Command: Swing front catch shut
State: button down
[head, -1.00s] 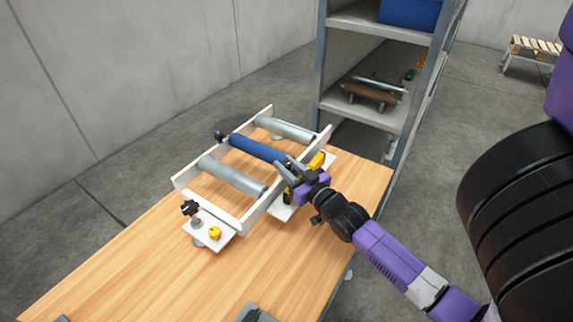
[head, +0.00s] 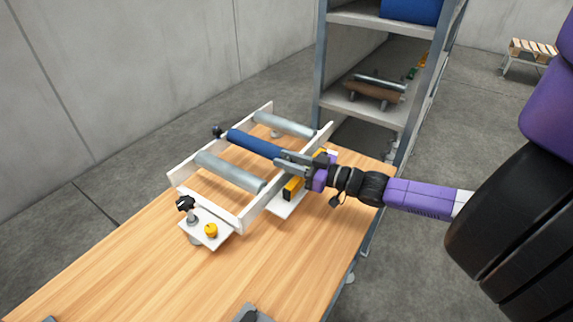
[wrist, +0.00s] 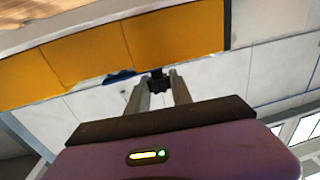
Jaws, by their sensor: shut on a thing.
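A roller frame (head: 205,203) with pale side rails stands on the wooden bench, with two grey rollers (head: 228,172) and one blue roller (head: 254,145) across it. The front catch (head: 293,188), orange-yellow with a dark end, is at the near-right rail, partly hidden by my gripper. In the wrist view a broad orange bar (wrist: 130,55) crosses above the fingers. My gripper (head: 284,163) is at this rail, near the blue roller's end. In the wrist view its fingers (wrist: 158,85) close around a small dark knob (wrist: 158,76); how it joins the catch is hidden.
Another black knob (head: 218,131) is at the far side. A shelf rack (head: 365,113) stands behind the bench. The bench's near left (head: 130,265) is clear.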

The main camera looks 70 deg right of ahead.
jog(key=shift+f+n+y+b, duration=0.1)
jog(key=shift+n+y+b, duration=0.4)
jog(key=shift+y, duration=0.4)
jog(key=c, duration=1.1)
grip_release()
jog(key=shift+c, duration=0.2)
jog(key=shift+s, duration=0.1)
jog(key=s+b, duration=0.1)
jog(key=s, duration=0.6)
jog(key=shift+s, duration=0.35)
jog(key=shift+a, duration=0.1)
